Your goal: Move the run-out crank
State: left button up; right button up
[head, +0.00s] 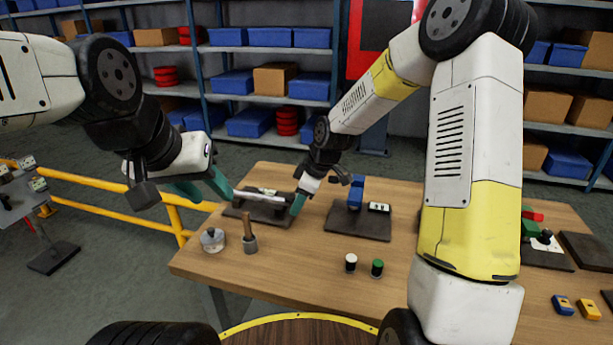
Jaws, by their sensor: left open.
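A pale bar-like part (262,193) lies across a dark base plate (262,212) at the table's back left. It may be the run-out crank; its shape is too small and partly covered to be sure. My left gripper (204,192) has teal fingers spread apart and empty, just left of the plate, above the table's left edge. My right gripper (298,204) is at the plate's right end, with a teal finger pointing down near the bar's right end. Its other finger is mostly hidden, so I cannot tell whether it touches or holds the bar.
A lidded metal pot (212,241) and a wooden-handled tool (249,235) stand at the table's front left. A blue upright (356,192) stands on another dark plate. White (351,263) and green-topped (377,268) cylinders stand in front. A yellow rail (120,215) runs left.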

jog(key=v, duration=0.7)
jog(key=shift+d+r, duration=0.15)
jog(key=shift+r, duration=0.1)
jog(key=shift+w, duration=0.15)
